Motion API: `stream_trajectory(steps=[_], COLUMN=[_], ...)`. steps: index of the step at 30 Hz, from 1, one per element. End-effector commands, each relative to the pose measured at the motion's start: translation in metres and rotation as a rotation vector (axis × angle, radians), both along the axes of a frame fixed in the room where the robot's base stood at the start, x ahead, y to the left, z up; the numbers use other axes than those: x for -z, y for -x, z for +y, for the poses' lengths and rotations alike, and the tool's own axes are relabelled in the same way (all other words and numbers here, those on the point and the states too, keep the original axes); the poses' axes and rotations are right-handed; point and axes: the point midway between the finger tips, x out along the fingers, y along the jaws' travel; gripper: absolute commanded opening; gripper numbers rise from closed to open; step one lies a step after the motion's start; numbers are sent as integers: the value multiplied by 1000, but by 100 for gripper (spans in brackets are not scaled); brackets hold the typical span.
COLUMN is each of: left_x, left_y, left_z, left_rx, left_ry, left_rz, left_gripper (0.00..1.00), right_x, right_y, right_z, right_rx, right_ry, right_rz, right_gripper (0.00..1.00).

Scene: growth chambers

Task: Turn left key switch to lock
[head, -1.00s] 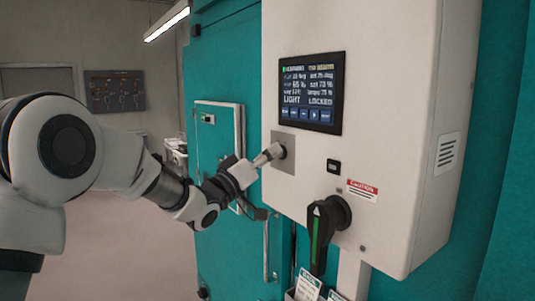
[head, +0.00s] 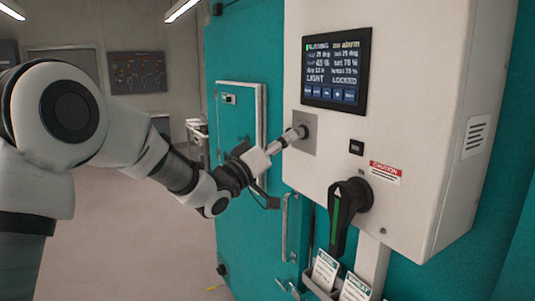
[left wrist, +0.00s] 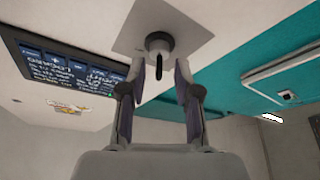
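The key switch (head: 304,131) is a round dark barrel on a square grey plate, at the left of the white control box (head: 415,95). In the left wrist view the key switch (left wrist: 160,42) shows at the top with a narrow dark key (left wrist: 158,72) pointing down. My left gripper (head: 290,138) is at the switch. In the left wrist view its fingertips (left wrist: 160,73) stand apart on either side of the key, with gaps visible; contact is not seen. In the head view the fingers partly hide the switch. My right gripper is not in view.
Above the switch, a screen (head: 336,69) reads "LIGHT LOCKED". A large black rotary handle (head: 346,205) with a green stripe is below right, near a small black button (head: 356,147) and a red caution label (head: 385,171). Teal doors stand behind; open floor (head: 130,240) is at left.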

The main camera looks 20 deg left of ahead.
Motion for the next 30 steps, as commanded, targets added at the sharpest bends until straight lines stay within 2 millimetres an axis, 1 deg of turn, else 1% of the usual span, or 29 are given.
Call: stream_trajectory(steps=[1, 3, 6, 9, 12, 15, 26, 28, 29, 30], left_x=[4, 10, 19, 26, 30, 31, 31, 37, 43, 57], left_y=[10, 27, 48, 64, 73, 76, 76, 75, 73, 71], left_z=[7, 14, 24, 32, 36, 36, 36, 36, 36, 36], left_rx=[-1, -1, 0, 0, 1, 1, 1, 1, 1, 2], left_ry=[6, 7, 7, 5, 2, 0, -1, -1, 0, -2], left_rz=[3, 3, 3, 4, 4, 3, 3, 11, 19, 39], left_gripper=[32, 32, 32, 32, 32, 32, 32, 32, 32, 32], right_x=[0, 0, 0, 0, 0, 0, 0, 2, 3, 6], right_y=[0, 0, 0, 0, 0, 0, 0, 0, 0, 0], right_z=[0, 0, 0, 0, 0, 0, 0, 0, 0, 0], right_rx=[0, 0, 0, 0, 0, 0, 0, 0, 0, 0], right_ry=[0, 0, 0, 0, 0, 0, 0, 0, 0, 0], right_rz=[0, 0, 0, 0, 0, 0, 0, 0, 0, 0], right_gripper=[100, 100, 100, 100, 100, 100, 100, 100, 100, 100])
